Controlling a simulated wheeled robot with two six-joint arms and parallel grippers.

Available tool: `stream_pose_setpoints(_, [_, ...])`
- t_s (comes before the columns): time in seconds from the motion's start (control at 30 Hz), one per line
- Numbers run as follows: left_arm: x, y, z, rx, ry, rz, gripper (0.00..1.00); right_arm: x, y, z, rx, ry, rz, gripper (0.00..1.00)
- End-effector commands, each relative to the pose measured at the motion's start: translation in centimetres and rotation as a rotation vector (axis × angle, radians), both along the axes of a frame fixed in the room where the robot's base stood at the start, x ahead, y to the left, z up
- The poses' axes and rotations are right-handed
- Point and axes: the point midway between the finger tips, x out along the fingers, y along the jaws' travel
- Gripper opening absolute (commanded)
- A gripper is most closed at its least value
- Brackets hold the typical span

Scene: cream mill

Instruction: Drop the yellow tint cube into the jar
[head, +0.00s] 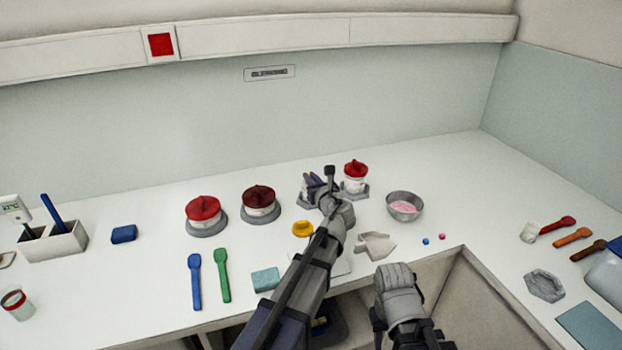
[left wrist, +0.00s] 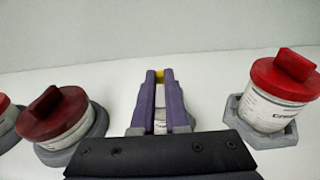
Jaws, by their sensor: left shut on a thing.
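My left gripper (head: 313,182) is shut on the yellow tint cube (left wrist: 160,76), a small yellow patch between the purple fingertips in the left wrist view. The fingers are over a grey holder (left wrist: 191,121) at the back of the counter. A pale jar (left wrist: 160,122) partly shows between the fingers; its mouth is hidden, so I cannot tell how the cube lines up with it. In the head view the jar is hidden behind my gripper. A grey link of my right arm (head: 397,288) shows at the counter's front edge; its fingers do not show.
Red-lidded jars (head: 204,209) and (head: 355,172) and a dark-red-lidded jar (head: 259,199) stand in grey holders near the gripper. A bowl of pink stuff (head: 404,205), a white scoop (head: 375,245) and a yellow piece (head: 303,229) lie nearby.

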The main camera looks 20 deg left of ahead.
Motion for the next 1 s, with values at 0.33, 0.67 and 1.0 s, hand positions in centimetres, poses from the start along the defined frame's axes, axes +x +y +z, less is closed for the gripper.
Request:
stream_pose_setpoints(0.33, [0.0,0.0,-0.1,0.000,0.000,0.000,0.21,0.0,0.0,-0.1,0.000,0.000,0.000,0.41])
stream_pose_setpoints(0.67, [0.0,0.0,-0.1,0.000,0.000,0.000,0.47,0.0,0.0,-0.1,0.000,0.000,0.000,0.41])
stream_pose_setpoints(1.0, [-1.9,-1.2,0.3,0.000,0.000,-0.003,0.47,0.0,0.0,0.3,0.000,0.000,0.000,0.41])
